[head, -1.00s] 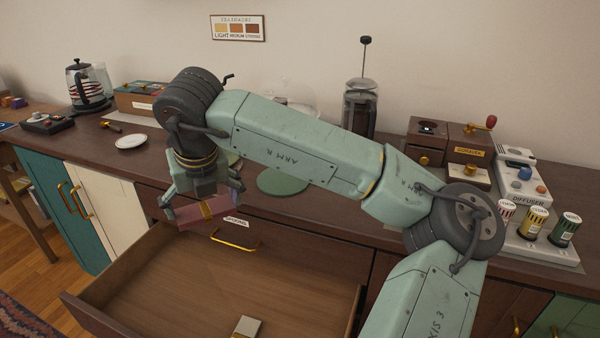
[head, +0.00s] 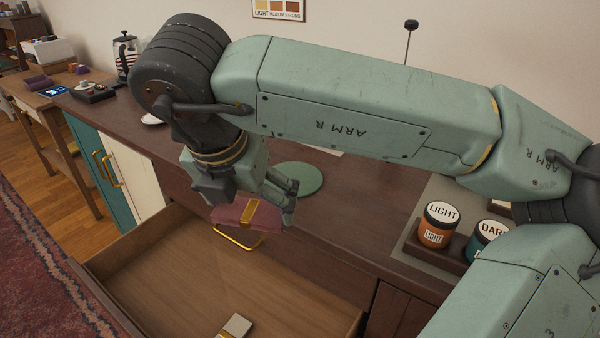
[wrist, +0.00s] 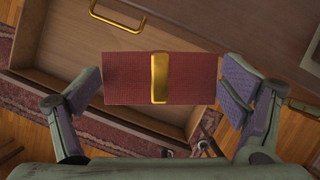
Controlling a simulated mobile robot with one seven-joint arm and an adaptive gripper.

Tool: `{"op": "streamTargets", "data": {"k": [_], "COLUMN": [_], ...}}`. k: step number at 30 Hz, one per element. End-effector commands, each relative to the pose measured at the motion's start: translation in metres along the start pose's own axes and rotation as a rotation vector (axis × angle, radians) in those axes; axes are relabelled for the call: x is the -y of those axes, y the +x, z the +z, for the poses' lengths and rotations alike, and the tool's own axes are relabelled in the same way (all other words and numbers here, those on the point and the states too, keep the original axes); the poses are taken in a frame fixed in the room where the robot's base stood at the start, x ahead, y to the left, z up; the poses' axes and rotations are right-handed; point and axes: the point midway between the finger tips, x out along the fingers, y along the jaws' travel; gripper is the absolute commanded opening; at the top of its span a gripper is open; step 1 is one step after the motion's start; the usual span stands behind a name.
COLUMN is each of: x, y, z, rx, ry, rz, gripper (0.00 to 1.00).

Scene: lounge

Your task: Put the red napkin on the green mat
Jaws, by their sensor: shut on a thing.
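The red napkin (head: 233,213), folded flat with a gold band around its middle, is held in my gripper (head: 245,205) above the front of the open drawer. In the wrist view the napkin (wrist: 130,80) lies between the two fingers (wrist: 163,88), with the gold band at its centre. The round green mat (head: 302,181) lies flat on the counter, behind and to the right of my gripper. Part of its left side is hidden by my gripper. The napkin is off the counter and apart from the mat.
The open drawer (head: 180,275) is below the napkin, with a small light-coloured item (head: 236,325) inside and a gold handle (head: 238,238) behind. Jars (head: 438,225) stand on the counter at right.

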Motion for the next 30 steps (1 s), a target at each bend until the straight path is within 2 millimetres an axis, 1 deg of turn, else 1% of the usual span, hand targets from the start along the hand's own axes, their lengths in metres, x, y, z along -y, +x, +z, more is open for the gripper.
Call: {"op": "streamTargets", "data": {"k": [2,5,12,15,18,23,26,30], "x": [0.001,0.003,0.009,0.011,0.012,0.014,0.014,0.014], "y": [0.004,0.014,0.045,0.056,0.065,0.073,0.079,0.096], "z": [0.013,0.035,0.093,0.113,0.128,0.137,0.134,0.127], "rx": [-0.005,-0.007,-0.006,-0.005,-0.003,-0.002,-0.004,-0.004], "ry": [0.007,0.007,0.005,0.005,0.003,0.001,0.0,0.0], "rz": [0.002,0.003,0.002,0.002,0.002,0.0,0.0,0.001], "gripper": [0.67,0.67,0.67,0.67,0.67,0.67,0.67,0.67]}}
